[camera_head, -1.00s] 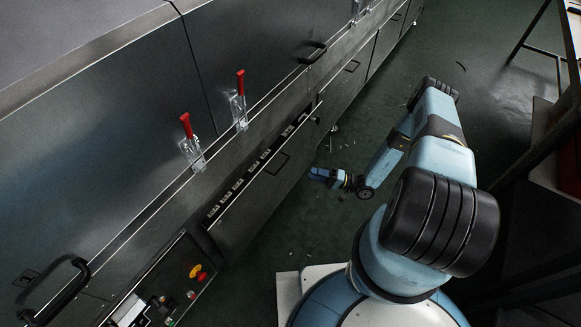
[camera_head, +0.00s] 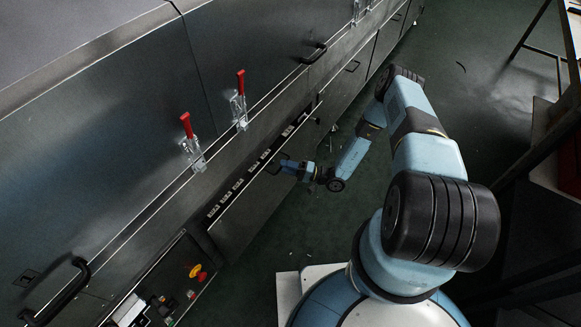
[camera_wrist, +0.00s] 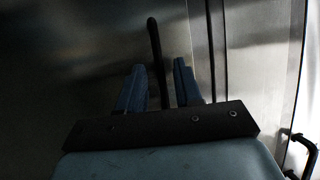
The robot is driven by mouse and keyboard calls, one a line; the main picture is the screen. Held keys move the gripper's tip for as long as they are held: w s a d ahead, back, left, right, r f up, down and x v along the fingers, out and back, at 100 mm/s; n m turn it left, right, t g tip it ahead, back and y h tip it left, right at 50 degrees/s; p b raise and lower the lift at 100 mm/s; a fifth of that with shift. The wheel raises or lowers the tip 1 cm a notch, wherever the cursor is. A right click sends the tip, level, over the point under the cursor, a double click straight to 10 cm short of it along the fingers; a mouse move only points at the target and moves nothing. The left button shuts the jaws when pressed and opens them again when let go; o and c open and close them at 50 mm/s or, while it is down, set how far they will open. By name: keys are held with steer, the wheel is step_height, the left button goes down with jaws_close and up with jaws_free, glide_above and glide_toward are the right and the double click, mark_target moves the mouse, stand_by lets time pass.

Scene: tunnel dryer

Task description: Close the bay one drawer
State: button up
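The bay one drawer (camera_head: 240,222) is a dark metal front that stands open, with a row of small light pieces showing along the gap behind its top edge. Its dark bar handle (camera_wrist: 156,45) shows upright in the wrist view, ahead of and between my fingers. My gripper (camera_head: 279,167) is at the drawer front by the handle, and its end partly hides the handle in the head view. In the wrist view the two blue fingers of my gripper (camera_wrist: 159,85) are apart, with nothing pinched. I cannot tell whether they touch the bar.
Red-handled clamps (camera_head: 191,135) stand on the ledge above the drawer. A control panel (camera_head: 178,285) with red and yellow buttons is at the lower left. A dark bench frame (camera_head: 545,150) is at the right. The green floor (camera_head: 310,225) beside the dryer is mostly open, with small scraps.

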jaws_close()
steer(key=shift+f, duration=0.1)
stand_by(1.3)
